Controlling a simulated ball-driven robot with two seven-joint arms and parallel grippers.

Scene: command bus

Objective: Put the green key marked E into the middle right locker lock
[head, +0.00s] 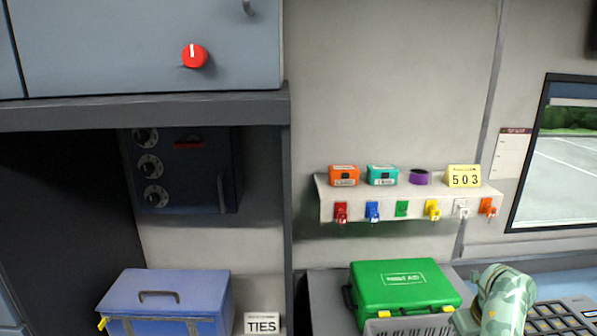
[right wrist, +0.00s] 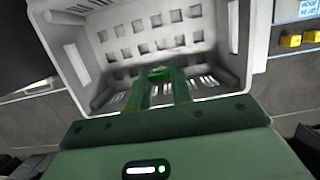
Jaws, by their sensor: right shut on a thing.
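In the right wrist view my right gripper (right wrist: 162,84) is shut on a small green thing that looks like the green key (right wrist: 160,72). Only its rounded top shows between the fingertips, and I cannot read a letter on it. In the head view a pale green arm part of mine is at the lower right; its fingers are not visible there. On the wall rack several coloured keys hang, while the green spot (head: 402,208) shows a green tag with no key clearly hanging. I cannot identify the middle right locker lock in either view. My left gripper is not in view.
A pale slotted basket (right wrist: 200,22) lies beyond the right fingertips. A green first aid case (head: 405,285) stands below the rack (head: 330,205). A blue box (head: 165,290) and a TIES label (head: 262,323) are at lower left. A cabinet with a red knob (head: 194,56) hangs upper left.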

